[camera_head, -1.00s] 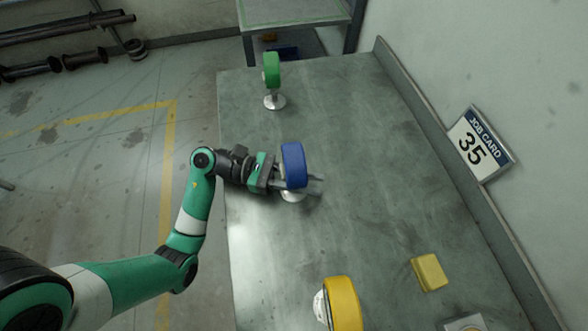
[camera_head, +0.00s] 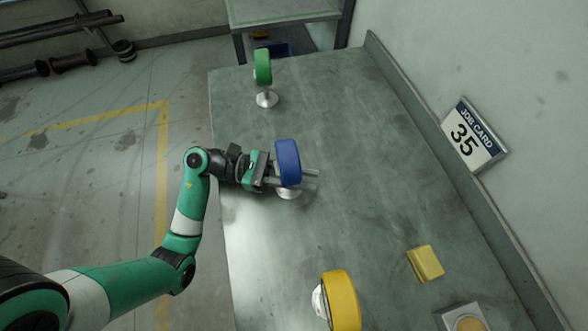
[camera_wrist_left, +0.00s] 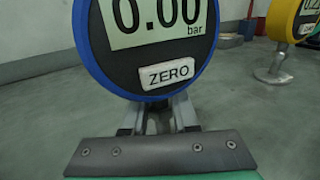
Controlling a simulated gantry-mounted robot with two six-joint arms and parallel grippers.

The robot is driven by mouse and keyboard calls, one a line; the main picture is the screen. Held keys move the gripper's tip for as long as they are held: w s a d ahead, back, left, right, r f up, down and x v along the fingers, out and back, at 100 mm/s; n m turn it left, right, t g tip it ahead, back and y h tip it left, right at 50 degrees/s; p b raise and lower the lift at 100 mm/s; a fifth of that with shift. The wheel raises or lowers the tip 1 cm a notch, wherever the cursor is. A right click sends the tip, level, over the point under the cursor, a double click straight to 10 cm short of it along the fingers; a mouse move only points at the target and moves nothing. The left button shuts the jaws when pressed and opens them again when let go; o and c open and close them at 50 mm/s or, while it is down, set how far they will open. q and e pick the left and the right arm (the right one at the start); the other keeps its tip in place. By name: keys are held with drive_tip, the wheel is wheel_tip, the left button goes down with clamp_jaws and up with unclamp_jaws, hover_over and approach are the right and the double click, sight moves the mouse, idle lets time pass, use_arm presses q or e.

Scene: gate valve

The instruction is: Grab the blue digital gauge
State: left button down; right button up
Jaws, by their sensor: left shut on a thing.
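The blue digital gauge (camera_head: 288,163) stands upright on its pale round base (camera_head: 289,193) near the left edge of the bench. In the left wrist view the blue gauge (camera_wrist_left: 147,40) faces me, reading "0.00 bar" above a ZERO button. My left gripper (camera_head: 300,179) reaches in from the left, its fingers passing on either side of the gauge just below the head. It is shut on the gauge's stem, which the head mostly hides. My right gripper is not in view.
A green gauge (camera_head: 263,68) stands at the far left of the bench (camera_head: 350,130). A yellow gauge (camera_head: 341,300) stands at the near end, beside a yellow block (camera_head: 425,263). A job card 35 sign (camera_head: 471,138) leans at the right wall. The bench middle is clear.

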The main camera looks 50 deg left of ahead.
use_arm(q)
drive_tip(key=shift+r, duration=0.1)
wheel_tip(320, 180, up, 28)
drive_tip(key=p, duration=1)
drive_tip(key=shift+p, duration=0.3)
